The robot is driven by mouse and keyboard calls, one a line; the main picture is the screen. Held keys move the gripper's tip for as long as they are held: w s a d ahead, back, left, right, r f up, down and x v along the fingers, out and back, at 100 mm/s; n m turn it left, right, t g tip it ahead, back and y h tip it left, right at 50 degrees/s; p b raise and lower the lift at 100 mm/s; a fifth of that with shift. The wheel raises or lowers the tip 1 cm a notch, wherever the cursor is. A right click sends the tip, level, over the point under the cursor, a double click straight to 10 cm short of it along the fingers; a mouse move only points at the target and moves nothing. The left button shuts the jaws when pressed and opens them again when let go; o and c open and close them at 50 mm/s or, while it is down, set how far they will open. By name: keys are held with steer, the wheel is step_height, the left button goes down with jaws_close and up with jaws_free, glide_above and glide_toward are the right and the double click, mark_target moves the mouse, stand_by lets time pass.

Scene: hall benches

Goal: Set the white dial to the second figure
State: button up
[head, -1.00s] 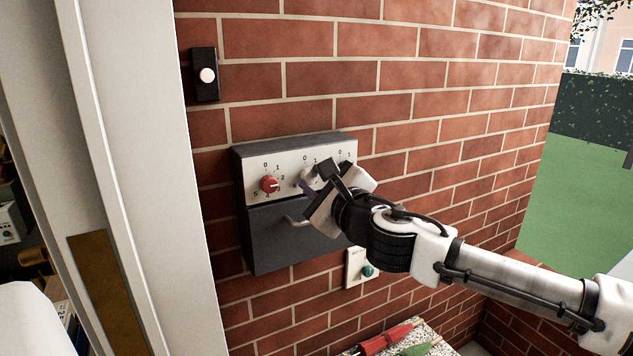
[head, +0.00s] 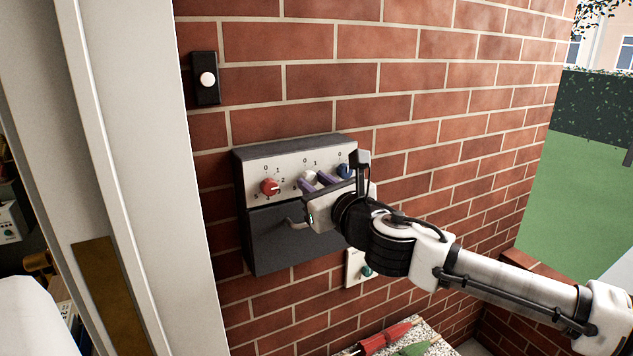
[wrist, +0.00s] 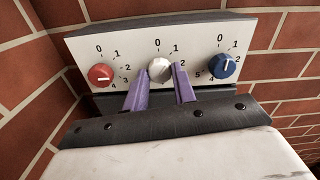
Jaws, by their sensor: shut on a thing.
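The white dial (wrist: 159,69) is the middle one of three on a white scale panel; it also shows in the head view (head: 309,176). My gripper (wrist: 160,78) has its two purple fingers on either side of the white dial and is shut on it. In the head view my gripper (head: 318,183) reaches the panel from the right.
A red dial (wrist: 101,75) sits left of the white one, and a blue dial (wrist: 223,66) sits right, close to my fingers. Below is the dark box front with a handle (head: 296,223). A black plate with a white button (head: 207,79) is higher on the brick wall.

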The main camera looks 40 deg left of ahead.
steer(key=m, duration=0.4)
steer(key=shift+m+p, duration=0.4)
steer(key=m, duration=0.5)
steer(key=shift+p, duration=0.4)
steer(key=m, duration=0.9)
steer(key=shift+m, duration=0.3)
steer(key=m, duration=0.4)
steer(key=shift+f, duration=0.1)
steer(key=m, duration=0.9)
steer(key=shift+m+p, duration=0.3)
steer(key=shift+p, duration=0.1)
steer(key=shift+m+p, duration=1.05)
steer(key=shift+m, duration=1.25)
